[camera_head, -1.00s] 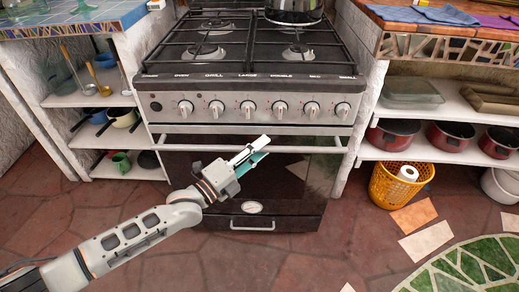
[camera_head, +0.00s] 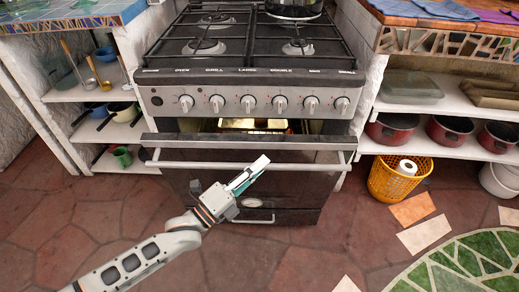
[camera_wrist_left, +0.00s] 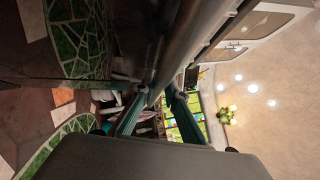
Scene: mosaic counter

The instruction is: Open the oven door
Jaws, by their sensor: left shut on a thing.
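The oven door (camera_head: 185,182) under the stove (camera_head: 250,97) is partly open, its top edge tilted out toward me. A lit tray or shelf (camera_head: 253,125) shows in the gap above it. A light bar handle (camera_head: 310,167) runs across the top of the door. My left gripper (camera_head: 250,174) is at the middle of this handle and shut on it. In the left wrist view, the two teal fingers (camera_wrist_left: 158,112) close around the dark bar. The gripper hides part of the handle and door front. My right gripper is not in view.
A lower drawer handle (camera_head: 252,222) is below the door. Shelves with red pots (camera_head: 392,129) and a yellow basket (camera_head: 399,180) stand at the right. Shelves with cups (camera_head: 122,112) stand at the left. The tiled floor in front of the oven is clear.

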